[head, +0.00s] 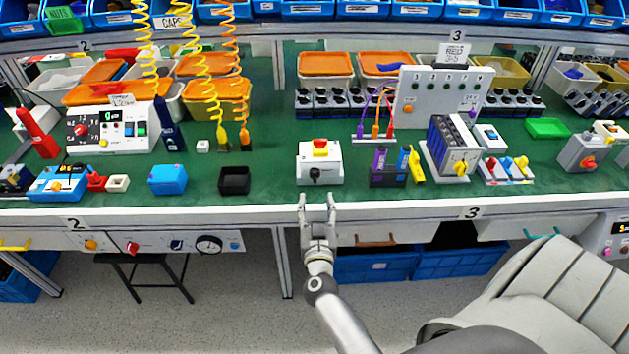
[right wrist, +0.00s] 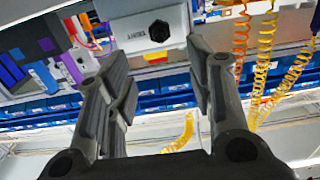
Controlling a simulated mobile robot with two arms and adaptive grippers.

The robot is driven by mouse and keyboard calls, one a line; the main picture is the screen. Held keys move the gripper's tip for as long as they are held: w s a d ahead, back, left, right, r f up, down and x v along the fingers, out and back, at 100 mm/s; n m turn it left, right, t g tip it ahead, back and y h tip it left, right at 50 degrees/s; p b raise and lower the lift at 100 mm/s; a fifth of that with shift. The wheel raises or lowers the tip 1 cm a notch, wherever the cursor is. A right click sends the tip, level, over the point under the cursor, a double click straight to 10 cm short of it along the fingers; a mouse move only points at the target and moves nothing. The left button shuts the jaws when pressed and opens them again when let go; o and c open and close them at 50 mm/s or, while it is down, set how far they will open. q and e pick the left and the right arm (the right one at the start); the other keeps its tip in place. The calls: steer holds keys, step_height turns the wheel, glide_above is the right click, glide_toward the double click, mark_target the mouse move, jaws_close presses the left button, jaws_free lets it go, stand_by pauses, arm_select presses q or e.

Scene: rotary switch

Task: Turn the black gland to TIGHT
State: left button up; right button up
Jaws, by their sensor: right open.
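The black gland (head: 315,173) is on the front face of a small white box (head: 333,168) near the front edge of the green bench. In the right wrist view the gland (right wrist: 159,31) is a dark hexagonal piece on the white box (right wrist: 133,22), with TIGHT lettering beside it, upside down. My right gripper (head: 317,202) is open and empty in front of the bench edge, just below the box and apart from the gland. In the right wrist view the gripper's (right wrist: 164,72) fingers stand spread, with the gland above the gap between them. My left gripper is not in view.
A red and yellow knob (head: 320,148) tops the white box. An empty black tray (head: 234,180) stands to its left, a purple and black block (head: 387,172) to its right. Coiled yellow cables (head: 213,100) hang at the left. Bare green mat lies on both sides of the box.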

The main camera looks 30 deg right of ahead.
mark_target(315, 176)
steer(key=x, duration=0.9)
steer(key=shift+a+f, duration=0.1)
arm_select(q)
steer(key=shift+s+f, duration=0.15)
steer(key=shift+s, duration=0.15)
arm_select(e)
steer(key=shift+w+d, duration=0.3)
steer(key=shift+w, duration=0.1)
steer(key=c, duration=1)
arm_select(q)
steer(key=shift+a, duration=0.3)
arm_select(e)
steer(key=shift+c, duration=0.2)
